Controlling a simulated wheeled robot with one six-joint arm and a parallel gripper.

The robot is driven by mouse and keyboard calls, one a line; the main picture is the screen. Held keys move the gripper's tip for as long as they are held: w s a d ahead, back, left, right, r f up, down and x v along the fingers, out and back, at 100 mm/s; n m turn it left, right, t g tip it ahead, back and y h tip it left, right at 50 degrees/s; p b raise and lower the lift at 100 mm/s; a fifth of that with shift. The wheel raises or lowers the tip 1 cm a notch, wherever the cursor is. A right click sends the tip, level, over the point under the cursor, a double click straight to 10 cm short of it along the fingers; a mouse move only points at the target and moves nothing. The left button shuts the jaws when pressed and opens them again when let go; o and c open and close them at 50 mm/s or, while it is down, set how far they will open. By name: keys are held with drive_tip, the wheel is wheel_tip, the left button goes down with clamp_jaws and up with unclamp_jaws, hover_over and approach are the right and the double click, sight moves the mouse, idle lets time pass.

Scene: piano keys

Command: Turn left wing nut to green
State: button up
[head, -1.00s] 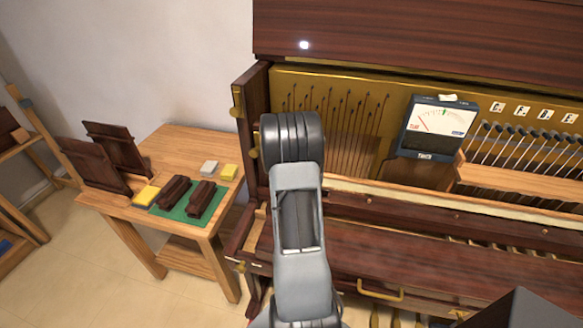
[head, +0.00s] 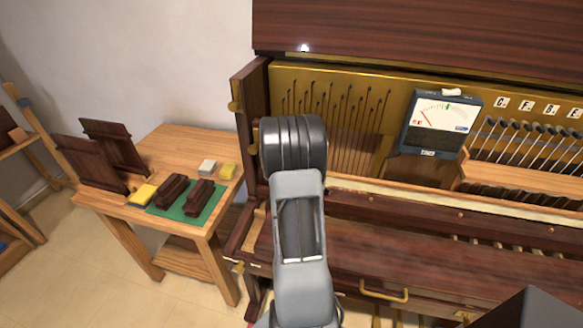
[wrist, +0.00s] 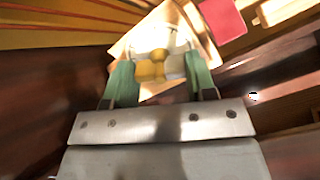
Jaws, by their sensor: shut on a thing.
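In the wrist view, my gripper (wrist: 158,74) is shut on a brass wing nut (wrist: 153,68). Its two green fingers stand on either side of the nut. The nut is in front of a bright, pale square plate (wrist: 200,33), turned at an angle. In the head view my arm hides the gripper and the nut. Whether the nut is at its green position cannot be told.
The upright piano (head: 400,238) fills the right side. A dial meter (head: 438,125) with red and green marks rests on it. A pink-red square (wrist: 222,18) lies beside the plate. A wooden side table (head: 180,145) with dark blocks stands at left.

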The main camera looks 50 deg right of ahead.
idle(0.3)
drive_tip(key=m+b, duration=0.1)
drive_tip(key=m, duration=0.1)
drive_tip(key=shift+f+m+b, duration=0.15)
drive_tip(key=shift+m+b, duration=0.15)
drive_tip(key=shift+m, duration=0.7)
drive_tip(key=shift+b, duration=0.35)
drive_tip(key=shift+m+b, duration=0.35)
drive_tip(key=shift+m, duration=0.25)
drive_tip(key=shift+m+b, duration=0.65)
drive_tip(key=shift+m, duration=0.45)
drive_tip(key=o, duration=0.9)
